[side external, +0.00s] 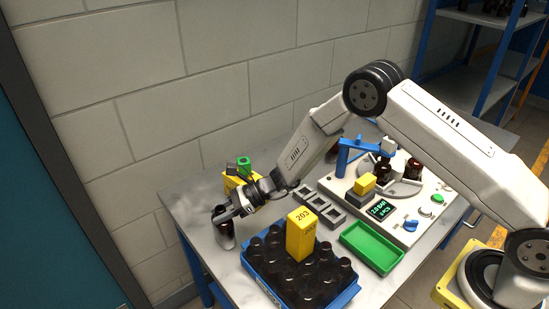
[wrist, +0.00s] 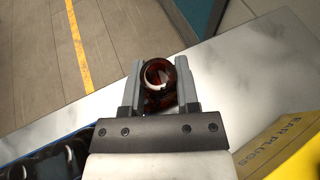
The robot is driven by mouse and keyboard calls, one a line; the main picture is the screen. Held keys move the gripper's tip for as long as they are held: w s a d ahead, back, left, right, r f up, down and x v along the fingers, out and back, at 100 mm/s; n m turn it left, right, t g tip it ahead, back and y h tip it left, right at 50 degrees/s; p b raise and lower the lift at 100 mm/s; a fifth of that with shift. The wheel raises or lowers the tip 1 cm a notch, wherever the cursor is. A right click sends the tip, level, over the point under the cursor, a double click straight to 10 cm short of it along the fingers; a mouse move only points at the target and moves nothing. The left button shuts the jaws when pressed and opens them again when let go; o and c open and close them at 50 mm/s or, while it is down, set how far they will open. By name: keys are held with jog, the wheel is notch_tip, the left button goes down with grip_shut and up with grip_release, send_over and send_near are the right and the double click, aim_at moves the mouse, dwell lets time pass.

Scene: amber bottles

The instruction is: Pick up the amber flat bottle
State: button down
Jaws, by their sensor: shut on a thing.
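The amber flat bottle (wrist: 159,76) is between the two fingers of my gripper (wrist: 160,88) in the wrist view, with its round mouth facing the camera. My gripper is shut on it. In the side view my gripper (side external: 226,213) reaches down at the left end of the table, and the dark bottle (side external: 225,236) with a pale label stands upright below it. The fingers hide part of the bottle's top there. I cannot tell whether its base touches the table.
A blue crate (side external: 262,284) of several dark bottles, with a yellow box (side external: 301,234) on top, stands to the right. A yellow box (side external: 232,184) is behind my gripper. A green tray (side external: 371,248) and a bench device (side external: 415,232) are farther right. The table edge (wrist: 95,100) is close to the bottle.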

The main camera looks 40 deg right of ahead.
jog(key=shift+r, duration=5.05)
